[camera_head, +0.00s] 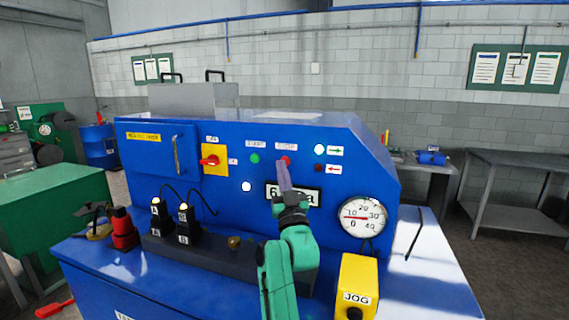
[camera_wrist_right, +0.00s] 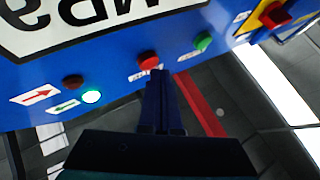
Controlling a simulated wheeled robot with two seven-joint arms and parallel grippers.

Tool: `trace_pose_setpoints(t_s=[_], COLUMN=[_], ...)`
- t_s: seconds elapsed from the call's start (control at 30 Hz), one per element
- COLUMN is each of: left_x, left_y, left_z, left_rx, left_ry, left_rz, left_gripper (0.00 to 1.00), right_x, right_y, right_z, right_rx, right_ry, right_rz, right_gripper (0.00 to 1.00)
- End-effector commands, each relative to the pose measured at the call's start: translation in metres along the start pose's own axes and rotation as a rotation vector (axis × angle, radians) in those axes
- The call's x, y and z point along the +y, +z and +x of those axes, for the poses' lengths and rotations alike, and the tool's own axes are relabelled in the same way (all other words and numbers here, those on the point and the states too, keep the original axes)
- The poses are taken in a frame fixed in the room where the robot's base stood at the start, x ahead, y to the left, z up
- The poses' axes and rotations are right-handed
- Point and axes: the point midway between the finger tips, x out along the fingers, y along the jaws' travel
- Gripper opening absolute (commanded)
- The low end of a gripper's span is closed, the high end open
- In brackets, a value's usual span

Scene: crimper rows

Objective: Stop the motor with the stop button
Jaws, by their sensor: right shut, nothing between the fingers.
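The red stop button (camera_head: 287,160) sits on the blue machine panel (camera_head: 352,173), right of a green button (camera_head: 255,158). My right gripper (camera_head: 283,170) is shut and empty, with its fingertips close in front of the red button. In the right wrist view the red button (camera_wrist_right: 148,60) shows just beyond the shut fingertips (camera_wrist_right: 158,75); I cannot tell whether they touch it. The lamp by the green arrow (camera_head: 320,149) glows, and the one by the red arrow (camera_head: 319,168) is dark. My left gripper is out of view.
A yellow JOG box (camera_head: 357,284) and two black sensors (camera_head: 187,226) stand on the blue bench.

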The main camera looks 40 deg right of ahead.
Motion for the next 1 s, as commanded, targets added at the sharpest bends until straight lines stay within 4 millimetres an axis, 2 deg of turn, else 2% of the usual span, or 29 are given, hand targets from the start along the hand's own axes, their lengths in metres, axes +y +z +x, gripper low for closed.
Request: trace_pose_setpoints(t_s=[1.0], left_x=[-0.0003], left_y=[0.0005], left_z=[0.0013], left_rx=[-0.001], left_ry=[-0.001], left_rz=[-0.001], left_gripper=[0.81], right_x=[0.0055], right_y=[0.0051], right_z=[0.0079], right_rx=[0.001], right_ry=[0.0], right_rz=[0.001], right_gripper=[0.0])
